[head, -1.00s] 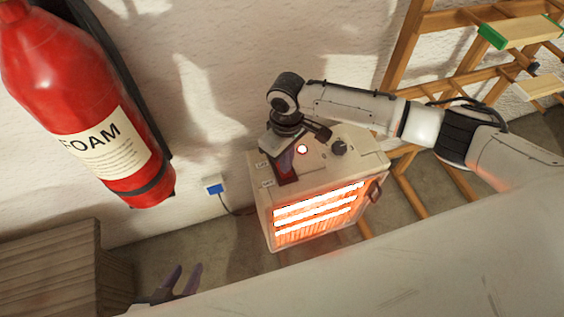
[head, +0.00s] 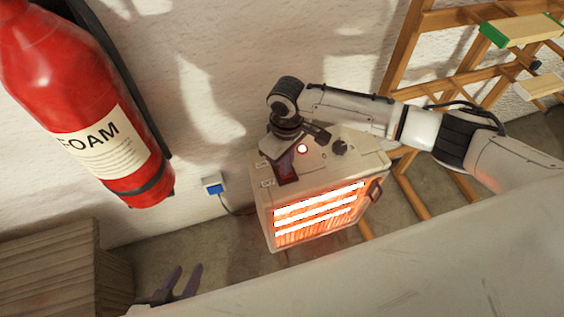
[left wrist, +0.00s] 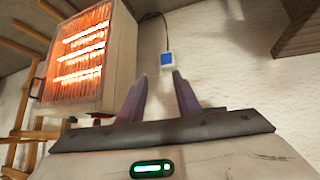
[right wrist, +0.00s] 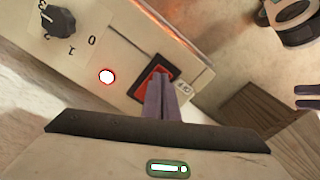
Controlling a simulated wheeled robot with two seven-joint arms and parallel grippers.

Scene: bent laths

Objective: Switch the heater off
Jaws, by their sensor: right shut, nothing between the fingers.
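The heater (head: 318,210) stands on the floor by the wall, its bars glowing orange; they also glow in the left wrist view (left wrist: 80,55). On its top are a red rocker switch in a dark frame (right wrist: 140,92), a lit round lamp (right wrist: 106,77) and a black knob (right wrist: 58,24) with numbers. My right gripper (right wrist: 160,82) is shut and empty, its fingertips over the red switch and partly hiding it. I cannot tell whether they touch it. In the head view my right gripper (head: 287,168) points down at the heater's top. My left gripper (head: 183,272) is open and empty, away from the heater.
A red fire extinguisher (head: 85,90) hangs on the wall at left. A blue-fronted wall socket (head: 213,186) has a cable running towards the heater. A wooden box (head: 50,270) stands at lower left. A wooden ladder-like frame (head: 410,60) is behind my right arm.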

